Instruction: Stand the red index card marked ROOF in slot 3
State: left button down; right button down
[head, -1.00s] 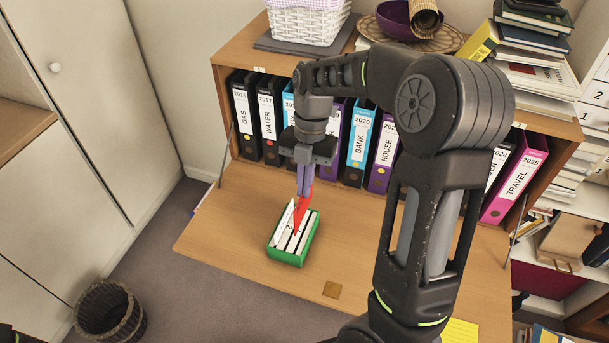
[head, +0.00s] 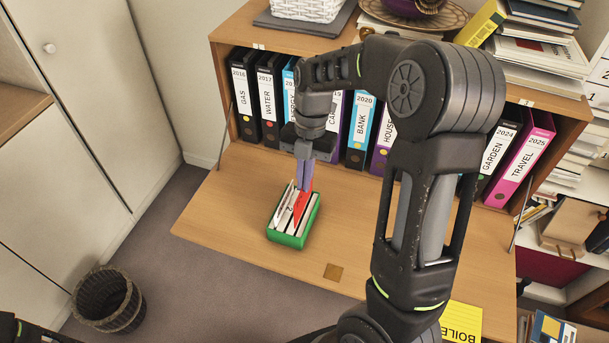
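The red card (head: 301,208) stands a little tilted in the green box (head: 284,239), among its white dividers (head: 283,211). My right gripper (head: 304,186) points down over the box, with its fingers at the card's upper end. It looks shut on the card. The ROOF marking and the slot numbers are too small to read, so I cannot tell which slot the card is in. My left gripper is not in view; only a dark piece of mine shows at the lower left corner.
The box sits on the wooden desk flap (head: 225,210). A row of labelled binders (head: 268,103) stands behind it, partly hidden by my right arm. A basket (head: 108,300) stands on the floor.

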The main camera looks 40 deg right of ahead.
aim_at(304, 198)
jog(key=shift+f, duration=0.6)
jog(key=shift+b, duration=0.35)
dwell(0.3)
jog(key=shift+f+b, duration=0.5)
jog(key=shift+b, duration=0.05)
dwell(0.4)
jog(key=shift+w+d+b+x, duration=0.1)
jog(key=shift+d+b+x, duration=0.05)
jog(key=shift+b+x, duration=0.55)
jog(key=shift+w+d+b+x, duration=0.1)
jog(key=shift+d+b+x, duration=0.05)
jog(key=shift+b+x, duration=0.55)
jog(key=shift+w+d+b+x, duration=0.15)
jog(key=shift+b+x, duration=0.4)
jog(key=shift+x, duration=0.35)
dwell(1.6)
jog(key=c, duration=2.1)
grip_release()
jog(key=shift+f, duration=0.1)
jog(key=shift+c, duration=0.2)
jog(key=o, duration=0.4)
jog(key=shift+o, duration=0.5)
jog(key=o, duration=0.5)
